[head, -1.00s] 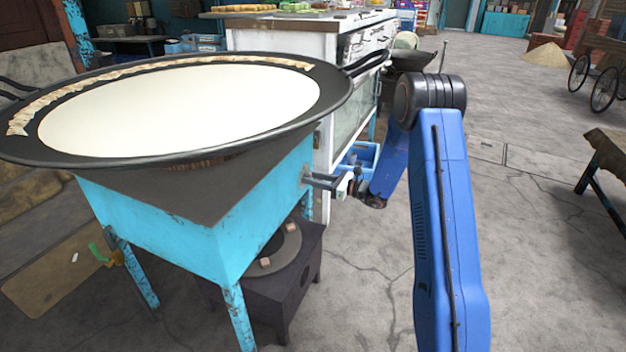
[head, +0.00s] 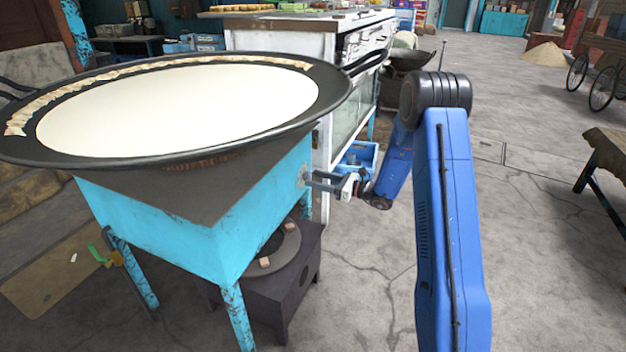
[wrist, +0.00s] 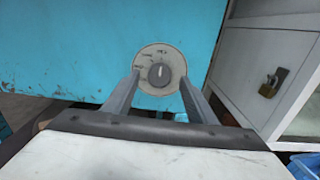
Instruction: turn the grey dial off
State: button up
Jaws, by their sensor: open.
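The grey dial (wrist: 159,75) sits on a round pale plate with small markings, fixed to the turquoise stove side (wrist: 70,45). A light mark on the knob points roughly straight up. My gripper (wrist: 160,88) is open, with its fingers on either side of the dial plate's lower half in the wrist view. I cannot tell whether the fingers touch it. In the head view my gripper (head: 318,180) reaches the right side of the turquoise stove frame (head: 235,215), and the dial itself is hidden or too small to make out.
A wide black pan (head: 335,92) of white milk rests on the stove frame. A dark burner box (head: 290,300) stands below. A white cabinet (head: 275,40) stands just behind, with a padlock (wrist: 269,86). Open grey floor (head: 545,200) lies to the right.

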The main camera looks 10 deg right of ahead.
jog(key=v, duration=1.5)
jog(key=shift+s+d, duration=0.1)
jog(key=s+a+r+n+g+h, duration=0.2)
jog(key=s+a+r+n+g, duration=0.45)
jog(key=s, duration=0.55)
jog(key=s+a+r+n+g+h, duration=0.1)
jog(key=s+a+r+n+g, duration=0.2)
jog(key=s+a+r+n, duration=0.55)
jog(key=s+d+n+t+h, duration=0.1)
jog(key=s+d+n+h, duration=0.1)
jog(key=s, duration=0.6)
jog(key=s+d+r+n+t+h, duration=0.1)
jog(key=s+d+n+h, duration=0.2)
jog(key=s, duration=0.6)
jog(key=s+d+r+n+t+h, duration=0.1)
jog(key=s+d+n+h, duration=0.2)
jog(key=s, duration=0.6)
jog(key=n+h, duration=0.2)
jog(key=h, duration=0.1)
jog(key=shift+r+t+h, duration=0.2)
jog(key=shift+t+h, duration=0.1)
jog(key=shift+t, duration=0.05)
